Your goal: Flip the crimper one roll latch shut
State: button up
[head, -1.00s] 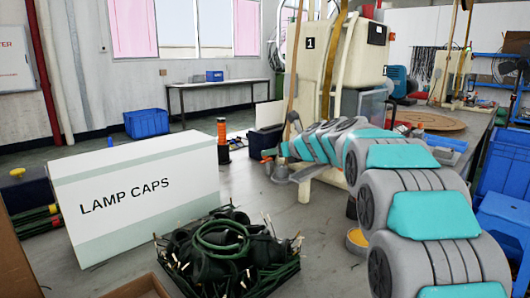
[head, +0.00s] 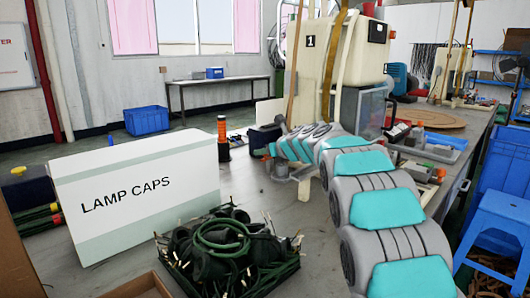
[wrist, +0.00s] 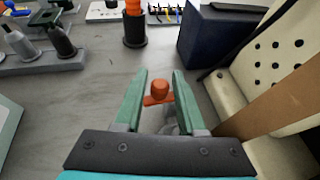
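Crimper one (head: 335,70), a cream machine marked 1, stands at the back of the table in the head view. Its cream side with dark holes (wrist: 268,62) seems to be what fills the right of the wrist view. In the wrist view an orange-red knob on a crossbar (wrist: 159,88), possibly the roll latch, sits between the fingers of my gripper (wrist: 159,77). The fingers are apart, with gaps beside the knob, so I see no grip on it. My arm hides the lower front of the crimper in the head view, and the latch is not clear there.
A white LAMP CAPS box (head: 137,193) and a black crate of green cables (head: 228,250) stand left and in front. An orange-topped cylinder (head: 223,139) and a dark blue box (wrist: 220,39) stand near my gripper. Grey tabletop lies between them.

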grip_shut()
dwell(0.3)
jog(key=shift+d+f+n+g+y, duration=0.1)
jog(key=shift+n+g+y, duration=0.6)
jog(key=shift+n+y, duration=0.3)
jog(key=shift+n, duration=0.1)
jog(key=shift+s+d+n+g+y, duration=0.15)
jog(key=shift+n+g+y, duration=0.25)
jog(key=shift+n+g, duration=0.15)
